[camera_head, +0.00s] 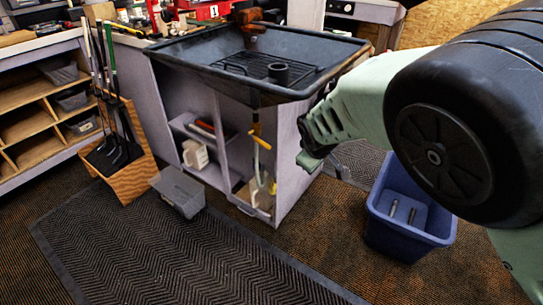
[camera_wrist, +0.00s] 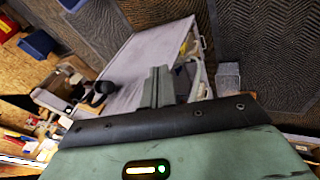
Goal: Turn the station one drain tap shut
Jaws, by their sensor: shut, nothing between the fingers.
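The drain tap (camera_head: 260,141) hangs from a pipe under the black wash basin (camera_head: 300,86). It has a yellow lever that slopes down to the right, with a pale hose below it. My gripper (camera_head: 308,162) is shut and empty, to the right of the tap and slightly lower, in front of the cabinet's right side panel. The two do not appear to touch. In the wrist view my shut fingers (camera_wrist: 158,86) stand in front of the pale cabinet panel, and a small yellow part shows beyond them; I cannot tell if it is the lever.
The cabinet (camera_head: 292,180) stands under the basin with open shelves. A blue bin (camera_head: 376,228) with grips inside is at right. A grey box (camera_head: 178,190) and a wooden club rack (camera_head: 137,178) are at left.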

